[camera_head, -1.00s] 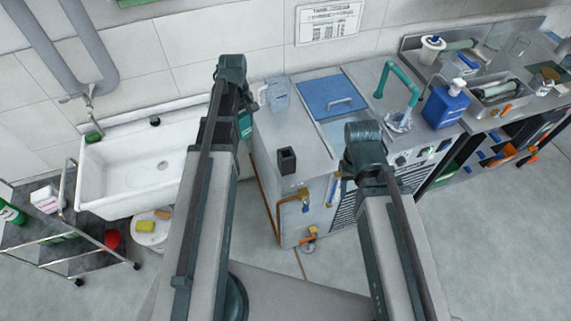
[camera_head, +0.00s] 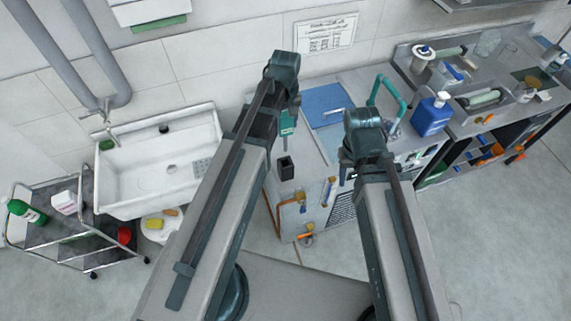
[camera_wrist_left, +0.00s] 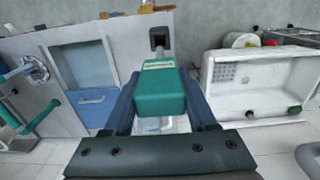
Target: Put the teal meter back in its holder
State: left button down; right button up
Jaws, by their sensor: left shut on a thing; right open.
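The teal meter (camera_head: 287,122) hangs from my left gripper (camera_head: 286,108) in the head view. It also shows large in the left wrist view (camera_wrist_left: 160,95), between the two blue-grey fingers, which are shut on it. A small dark square holder (camera_head: 286,168) stands on the steel counter, just below the meter in the head picture. In the left wrist view the holder (camera_wrist_left: 159,37) is just beyond the meter's far end, which is apart from its opening as far as I can tell. My right gripper (camera_head: 350,165) is open and empty in front of the counter.
The steel counter (camera_head: 308,157) has a blue lid (camera_head: 325,105), a teal tap (camera_head: 385,90) and a blue bottle (camera_head: 432,116) to the right. A white sink (camera_head: 150,180) and a wire trolley (camera_head: 75,215) stand left. Valves (camera_head: 302,200) line the counter's front.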

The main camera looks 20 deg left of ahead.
pick_arm(q)
notch_tip(320, 180, down, 18)
jog(key=b, duration=1.6)
jog(key=shift+r+b, duration=0.25)
jog(key=shift+b, duration=0.15)
jog(key=shift+c, duration=1)
grip_release()
jog(key=shift+f, duration=0.1)
